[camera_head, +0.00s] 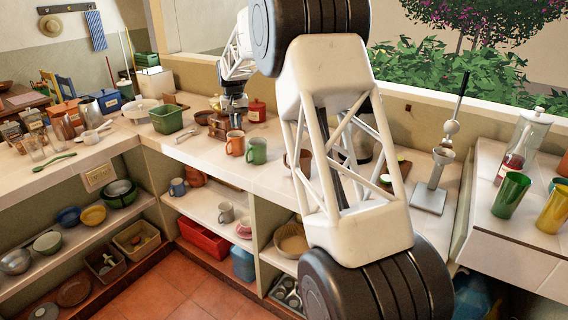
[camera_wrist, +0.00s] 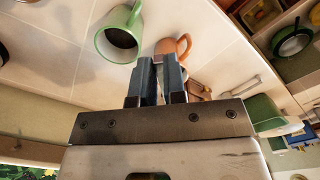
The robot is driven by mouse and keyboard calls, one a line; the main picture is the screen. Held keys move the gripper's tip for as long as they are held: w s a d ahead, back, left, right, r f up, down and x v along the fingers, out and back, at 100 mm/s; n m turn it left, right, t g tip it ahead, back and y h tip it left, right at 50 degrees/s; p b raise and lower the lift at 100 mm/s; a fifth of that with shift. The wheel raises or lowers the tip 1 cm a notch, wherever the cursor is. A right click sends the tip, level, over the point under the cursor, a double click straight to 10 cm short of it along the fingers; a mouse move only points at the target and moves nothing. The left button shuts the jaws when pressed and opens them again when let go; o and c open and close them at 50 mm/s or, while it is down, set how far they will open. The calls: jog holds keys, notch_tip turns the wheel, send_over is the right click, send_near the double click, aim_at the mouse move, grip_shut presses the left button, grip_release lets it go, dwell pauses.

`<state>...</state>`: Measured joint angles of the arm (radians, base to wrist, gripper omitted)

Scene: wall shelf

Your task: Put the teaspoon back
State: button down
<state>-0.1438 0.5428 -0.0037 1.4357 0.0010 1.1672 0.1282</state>
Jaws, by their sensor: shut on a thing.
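My gripper (camera_head: 235,108) is above the far counter, behind the orange mug (camera_head: 235,143). In the wrist view its two fingers (camera_wrist: 158,72) are nearly together, with only a thin gap between them. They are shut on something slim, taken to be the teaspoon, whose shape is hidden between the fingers. The orange mug (camera_wrist: 176,46) shows just past the fingertips; I cannot tell whether they touch it. The green mug (camera_head: 256,151) stands beside it and also shows in the wrist view (camera_wrist: 119,36).
A green bin (camera_head: 167,119) and a pale elongated item (camera_head: 187,135) lie left of the mugs. A red canister (camera_head: 257,110) stands behind. A metal stand (camera_head: 430,197) is at right. Counter in front of the mugs is clear.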

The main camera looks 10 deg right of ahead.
jog(key=s+d+f+n, duration=0.1)
jog(key=d+f+n, duration=0.2)
jog(key=d+n, duration=0.6)
jog(key=s+d+f+n, duration=0.1)
jog(key=d+f+n, duration=0.3)
jog(key=d+n, duration=0.4)
jog(key=shift+d+n, duration=0.4)
jog(key=shift+d, duration=3.15)
jog(key=shift+f, duration=0.1)
jog(key=shift+f, duration=3.05)
jog(key=shift+f, duration=1.9)
jog(key=shift+f, duration=0.1)
jog(key=c, duration=1.2)
grip_release()
